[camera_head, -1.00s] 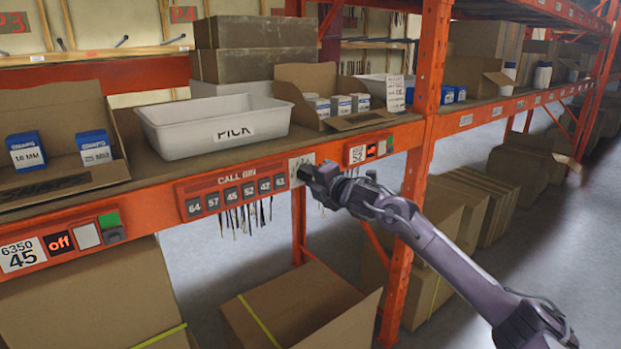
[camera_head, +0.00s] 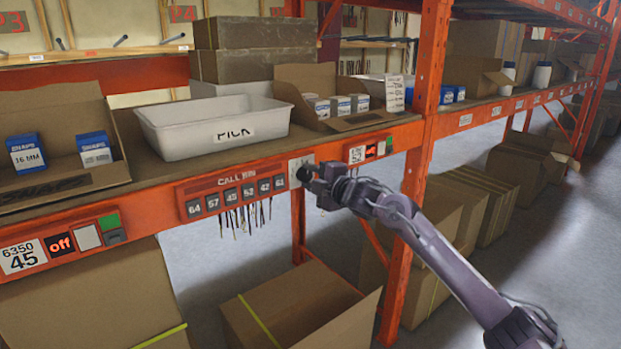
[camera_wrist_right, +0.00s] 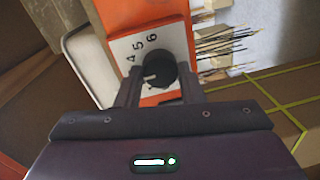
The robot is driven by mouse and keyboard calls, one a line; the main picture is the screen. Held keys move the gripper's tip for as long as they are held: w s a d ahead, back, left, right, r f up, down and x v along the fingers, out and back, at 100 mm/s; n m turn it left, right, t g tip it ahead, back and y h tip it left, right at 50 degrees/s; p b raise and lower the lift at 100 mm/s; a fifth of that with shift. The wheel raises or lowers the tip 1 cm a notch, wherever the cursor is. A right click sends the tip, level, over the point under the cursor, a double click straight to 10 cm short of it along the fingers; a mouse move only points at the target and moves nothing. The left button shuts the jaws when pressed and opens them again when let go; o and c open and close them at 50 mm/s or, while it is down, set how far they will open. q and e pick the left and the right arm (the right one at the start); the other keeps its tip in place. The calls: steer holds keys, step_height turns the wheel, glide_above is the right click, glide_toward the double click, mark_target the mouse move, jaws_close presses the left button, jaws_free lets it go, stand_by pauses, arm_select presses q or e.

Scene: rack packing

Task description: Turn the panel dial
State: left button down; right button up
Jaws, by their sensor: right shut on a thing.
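The panel dial is a black round knob (camera_wrist_right: 159,70) on a white plate (camera_wrist_right: 147,42) with the numbers 4, 5 and 6 in view. A pale pointer mark on the knob faces left in the right wrist view, just below the 4. My right gripper (camera_wrist_right: 160,92) is shut on the knob, with one finger on each side. In the head view the plate (camera_head: 301,163) sits on the orange shelf beam, right of the call bin panel, and my right gripper (camera_head: 314,180) is at it, partly covering it. My left gripper is not in view.
The call bin panel (camera_head: 231,187) with numbered tags and hanging wires is left of the dial. Above stand a white PICK bin (camera_head: 190,140) and an open carton (camera_head: 350,122) of small boxes. An orange upright (camera_head: 428,100) rises at right.

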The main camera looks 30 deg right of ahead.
steer(key=shift+f, duration=0.1)
steer(key=o, duration=1)
steer(key=shift+s+d+f+b, duration=0.1)
steer(key=shift+s+b, duration=0.3)
steer(key=shift+s, duration=0.15)
steer(key=s+b, duration=0.3)
steer(key=s, duration=0.3)
steer(key=shift+s+d+r, duration=0.25)
steer(key=shift+s+r, duration=0.1)
steer(key=shift+r, duration=0.1)
